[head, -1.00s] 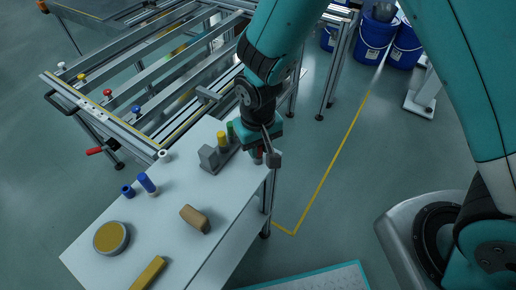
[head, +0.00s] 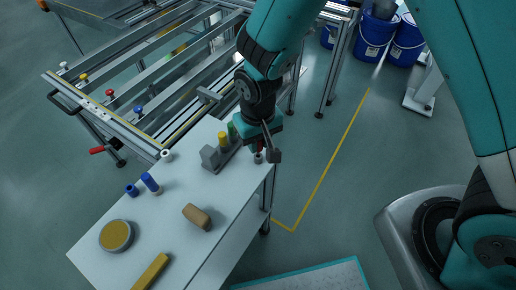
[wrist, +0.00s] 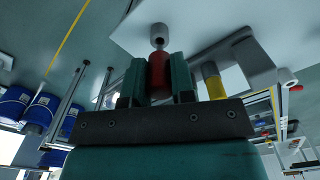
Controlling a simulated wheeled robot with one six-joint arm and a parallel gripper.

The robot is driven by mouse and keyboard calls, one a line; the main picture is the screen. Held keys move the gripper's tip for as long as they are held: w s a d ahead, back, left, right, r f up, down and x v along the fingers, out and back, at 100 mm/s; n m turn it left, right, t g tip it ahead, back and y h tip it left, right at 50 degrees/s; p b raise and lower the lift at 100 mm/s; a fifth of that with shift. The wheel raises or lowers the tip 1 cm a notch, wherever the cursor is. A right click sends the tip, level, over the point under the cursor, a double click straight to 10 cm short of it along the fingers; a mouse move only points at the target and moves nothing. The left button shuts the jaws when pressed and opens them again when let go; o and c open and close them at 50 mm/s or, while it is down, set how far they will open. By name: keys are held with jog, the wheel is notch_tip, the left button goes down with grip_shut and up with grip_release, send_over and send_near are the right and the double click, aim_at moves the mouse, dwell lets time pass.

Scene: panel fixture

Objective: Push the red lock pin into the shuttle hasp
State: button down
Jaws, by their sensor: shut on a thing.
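The red lock pin (wrist: 157,72) is upright between the two teal fingers of my gripper (wrist: 156,80) in the wrist view, with its grey end sticking out beyond them. In the head view the pin (head: 258,154) shows just below my gripper (head: 259,146), at the right end of a grey rack (head: 211,157) on the white table. The pin's end appears to be just above the rack or table edge; the exact gap cannot be told. I cannot make out the shuttle hasp for certain among the parts of the aluminium panel fixture (head: 165,75).
Blue cylinders (head: 150,183), a tan block (head: 197,217), a round yellow-topped tin (head: 116,236) and a yellow bar (head: 151,271) lie on the table (head: 180,235). A red-handled lever (head: 97,150) projects from the fixture's left.

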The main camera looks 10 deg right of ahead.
jog(key=shift+r, duration=0.2)
dwell(0.3)
jog(key=shift+r+p, duration=2.3)
jog(key=shift+r, duration=0.15)
